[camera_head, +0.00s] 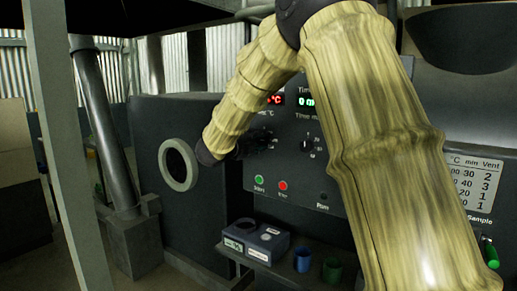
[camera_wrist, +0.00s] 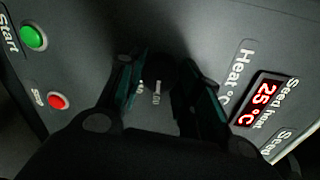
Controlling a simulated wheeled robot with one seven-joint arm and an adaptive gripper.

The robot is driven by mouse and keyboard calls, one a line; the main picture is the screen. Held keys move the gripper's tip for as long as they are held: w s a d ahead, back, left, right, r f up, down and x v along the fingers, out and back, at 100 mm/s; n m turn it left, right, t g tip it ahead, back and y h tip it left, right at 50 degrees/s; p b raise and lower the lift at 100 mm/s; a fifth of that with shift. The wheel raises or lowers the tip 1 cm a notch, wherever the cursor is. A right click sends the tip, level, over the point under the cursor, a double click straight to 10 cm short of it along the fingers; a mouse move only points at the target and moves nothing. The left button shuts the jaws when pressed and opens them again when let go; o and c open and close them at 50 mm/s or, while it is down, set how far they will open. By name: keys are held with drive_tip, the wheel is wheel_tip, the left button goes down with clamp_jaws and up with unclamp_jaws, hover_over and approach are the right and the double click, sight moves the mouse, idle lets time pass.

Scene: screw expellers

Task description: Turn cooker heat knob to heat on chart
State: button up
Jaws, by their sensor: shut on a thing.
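The heat knob (camera_wrist: 158,72) is a dark round knob on the grey cooker panel, beside the "Heat °C" label. My gripper (camera_wrist: 164,80) has a finger on each side of it and is shut on it. In the head view my gripper (camera_head: 262,140) is at the panel, and the knob cannot be told apart from the dark fingers. The pointer and most scale marks are hidden.
A time knob (camera_head: 307,146) sits right of my gripper, below a green display (camera_head: 306,101). A green start button (camera_head: 259,180) and a red stop button (camera_head: 283,186) are below. A grey boxed device (camera_head: 256,240) and blue cup (camera_head: 303,259) stand on a shelf underneath.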

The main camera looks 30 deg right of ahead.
idle(0.4)
drive_tip(key=o, duration=1)
drive_tip(key=shift+o, duration=0.2)
drive_tip(key=v, duration=1.2)
drive_tip(key=shift+f, duration=0.1)
